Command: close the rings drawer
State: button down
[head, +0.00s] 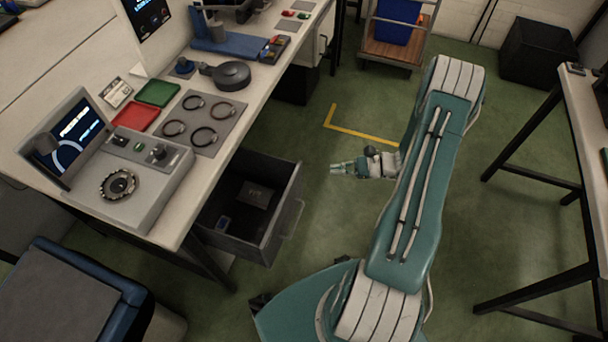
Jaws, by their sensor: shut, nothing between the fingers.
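A dark grey drawer (262,243) under the workbench stands pulled out to the right. Its handle (293,219) is on the outer front face. Inside the drawer lie a flat dark box (254,195) and a small bluish item (223,223). I cannot read any label naming it the rings drawer. My gripper (334,169) is shut and empty. It is right of the drawer front, over the green floor, pointing left and apart from the handle. Part of the drawer's inside is hidden by the bench top.
The workbench (228,120) carries a mat with several rings (203,121), red (136,115) and green (158,93) trays and a console (125,180). A blue-edged stool (110,279) stands front left. A table (587,125) stands right. Floor between drawer and my arm is clear.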

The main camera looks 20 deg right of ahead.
aim_at(297, 174)
jog(key=s+d+f+m+t+h, duration=0.1)
jog(key=s+d+f+m+t, duration=0.2)
jog(key=f+m+t, duration=0.45)
jog(key=shift+n+g, duration=0.85)
jog(key=shift+g, duration=0.1)
jog(key=x, duration=0.4)
jog(key=f+x, duration=0.1)
jog(key=x, duration=0.4)
jog(key=f+x, duration=0.1)
jog(key=x, duration=0.4)
jog(key=shift+w, duration=0.3)
jog(key=x, duration=2.4)
jog(key=shift+w+f, duration=0.35)
jog(key=shift+r, duration=0.1)
